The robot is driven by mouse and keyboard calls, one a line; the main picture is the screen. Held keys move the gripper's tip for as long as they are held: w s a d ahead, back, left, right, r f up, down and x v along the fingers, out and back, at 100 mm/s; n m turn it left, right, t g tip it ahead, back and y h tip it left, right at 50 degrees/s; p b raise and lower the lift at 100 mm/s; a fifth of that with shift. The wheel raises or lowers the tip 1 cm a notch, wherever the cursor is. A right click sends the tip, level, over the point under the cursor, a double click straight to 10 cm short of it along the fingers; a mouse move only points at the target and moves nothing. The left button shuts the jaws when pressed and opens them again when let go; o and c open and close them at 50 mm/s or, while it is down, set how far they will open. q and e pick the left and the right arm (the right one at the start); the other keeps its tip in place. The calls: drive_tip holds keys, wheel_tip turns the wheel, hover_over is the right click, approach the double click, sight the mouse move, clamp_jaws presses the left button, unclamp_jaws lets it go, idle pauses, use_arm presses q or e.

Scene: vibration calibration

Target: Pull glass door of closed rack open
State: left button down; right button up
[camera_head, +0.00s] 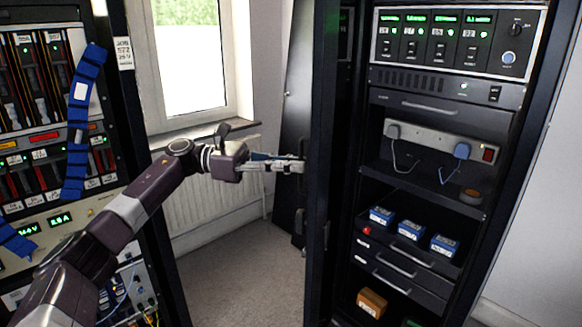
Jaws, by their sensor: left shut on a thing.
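The rack (490,205) stands at the right with its front uncovered, and its shelves show. Its glass door (322,120) is a tall, dark-framed panel seen nearly edge-on at the rack's left side, swung out from the front. My left arm comes in from the left. My left gripper (296,165) is shut at the door's left edge, at about mid-height. The part held is small and mostly hidden by the fingers; it appears to be on the door. My right gripper is out of the picture.
Another equipment rack (40,110) with blue straps (80,120) stands at the left, close to my arm. A window (188,55) and a radiator (200,200) are behind. Grey carpet (235,275) between the racks is clear. Blue boxes (411,230) sit on the open rack's shelf.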

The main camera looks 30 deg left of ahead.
use_arm(q)
drive_tip(key=shift+w+a+r, duration=0.2)
drive_tip(key=shift+a+r, duration=0.2)
drive_tip(key=shift+r, duration=0.05)
drive_tip(key=c, duration=2.3)
unclamp_jaws()
drive_tip(key=shift+w+d, duration=0.1)
drive_tip(key=shift+c, duration=0.2)
drive_tip(key=shift+o, duration=1.2)
drive_tip(key=shift+w+d+f, duration=0.1)
drive_tip(key=shift+w+f, duration=0.15)
drive_tip(key=shift+f, duration=0.05)
drive_tip(key=v, duration=1.2)
